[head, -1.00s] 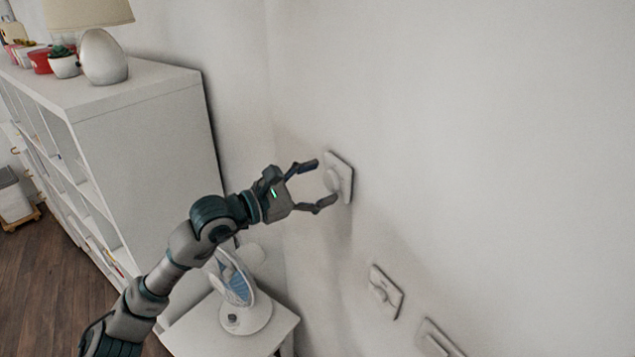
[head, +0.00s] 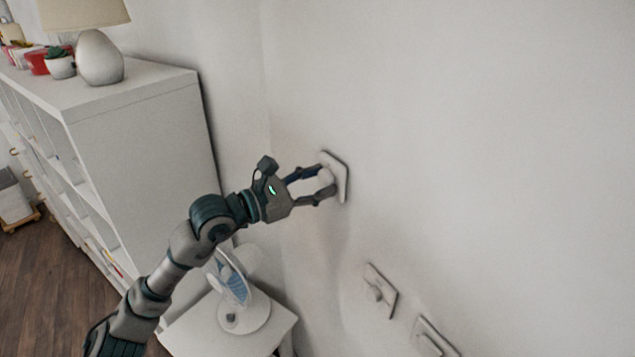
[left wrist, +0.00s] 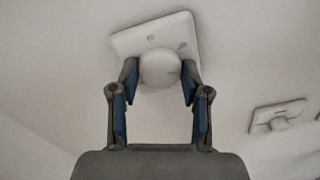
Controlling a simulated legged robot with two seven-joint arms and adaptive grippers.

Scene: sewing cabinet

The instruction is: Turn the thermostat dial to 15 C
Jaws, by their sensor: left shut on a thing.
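The thermostat is a white plate (head: 338,176) on the wall with a round white dial (head: 324,179) standing out from it. In the left wrist view the dial (left wrist: 160,68) sits between the fingertips, in front of the square plate (left wrist: 128,42). My left gripper (head: 326,182) is shut on the dial, one finger on each side; it also shows in the left wrist view (left wrist: 160,82). Small marks show on the plate, too faint to read. The dial's setting cannot be read. My right gripper is not in view.
Two more white wall fittings, one with a knob (head: 380,291) and another (head: 435,338), sit lower on the wall. A white shelf unit (head: 145,145) with a lamp (head: 101,57) stands left. A fan (head: 238,290) stands on a small white table (head: 190,338) below my arm.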

